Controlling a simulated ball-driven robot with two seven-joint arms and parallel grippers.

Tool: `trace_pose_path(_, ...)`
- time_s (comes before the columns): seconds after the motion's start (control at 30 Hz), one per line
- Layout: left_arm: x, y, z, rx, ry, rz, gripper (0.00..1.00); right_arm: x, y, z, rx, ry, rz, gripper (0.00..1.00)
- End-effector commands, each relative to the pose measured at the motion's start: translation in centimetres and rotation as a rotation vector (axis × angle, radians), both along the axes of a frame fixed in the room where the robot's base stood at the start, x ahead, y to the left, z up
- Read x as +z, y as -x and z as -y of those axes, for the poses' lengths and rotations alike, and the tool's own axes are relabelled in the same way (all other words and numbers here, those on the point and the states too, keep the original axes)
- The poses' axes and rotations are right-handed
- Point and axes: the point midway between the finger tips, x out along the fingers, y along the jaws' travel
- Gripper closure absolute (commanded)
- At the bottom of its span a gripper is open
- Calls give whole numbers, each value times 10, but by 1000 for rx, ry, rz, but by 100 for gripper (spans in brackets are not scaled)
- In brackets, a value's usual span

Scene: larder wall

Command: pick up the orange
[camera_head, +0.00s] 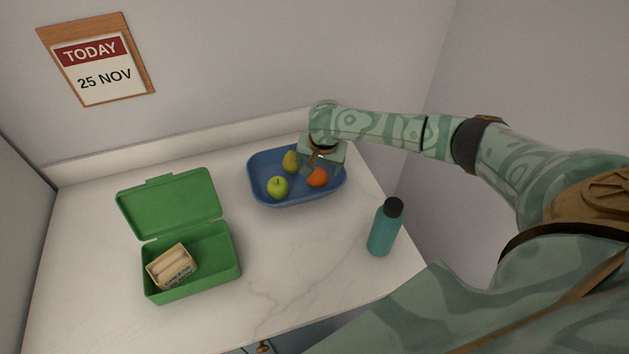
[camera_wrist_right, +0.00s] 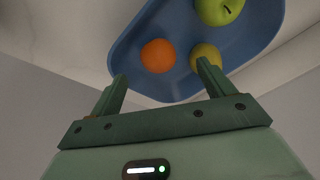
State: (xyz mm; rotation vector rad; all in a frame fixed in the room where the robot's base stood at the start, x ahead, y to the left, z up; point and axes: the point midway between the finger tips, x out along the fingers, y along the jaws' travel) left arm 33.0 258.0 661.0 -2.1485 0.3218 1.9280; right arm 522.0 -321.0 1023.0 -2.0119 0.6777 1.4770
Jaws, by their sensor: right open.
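The orange (camera_head: 317,178) lies at the right end of the blue bowl (camera_head: 290,202). In the right wrist view the orange (camera_wrist_right: 158,55) shows whole, beyond and between the two fingertips. My right gripper (camera_head: 322,169) is open and empty, over the bowl's back right part by the orange. In the right wrist view its fingers (camera_wrist_right: 162,72) stand wide apart, and the right finger overlaps a yellow-green fruit (camera_wrist_right: 207,53). Whether a finger touches the orange or that fruit I cannot tell. My left gripper is in neither view.
A green apple (camera_head: 277,187) and the yellow-green fruit (camera_head: 290,161) share the bowl. A teal bottle (camera_head: 383,232) stands upright at front right. The counter's middle is clear; a wall rises behind.

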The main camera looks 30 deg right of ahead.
Motion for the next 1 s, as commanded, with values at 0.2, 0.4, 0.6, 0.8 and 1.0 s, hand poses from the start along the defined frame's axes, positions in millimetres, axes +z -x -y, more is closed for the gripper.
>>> trace_pose_path(0.2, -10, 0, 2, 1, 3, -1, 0, -22, -6, 3, -2, 2, -1, 19)
trace_pose_path(0.4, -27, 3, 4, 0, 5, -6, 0, -52, -18, 7, -1, 3, 0, 19)
trace_pose_path(0.6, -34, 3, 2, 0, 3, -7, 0, -69, -23, 8, 0, 1, 0, 19)
trace_pose_path(0.8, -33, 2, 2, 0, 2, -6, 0, -67, -23, 9, 0, 1, 1, 19)
trace_pose_path(1.0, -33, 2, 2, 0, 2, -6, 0, -67, -23, 9, 0, 1, 1, 71)
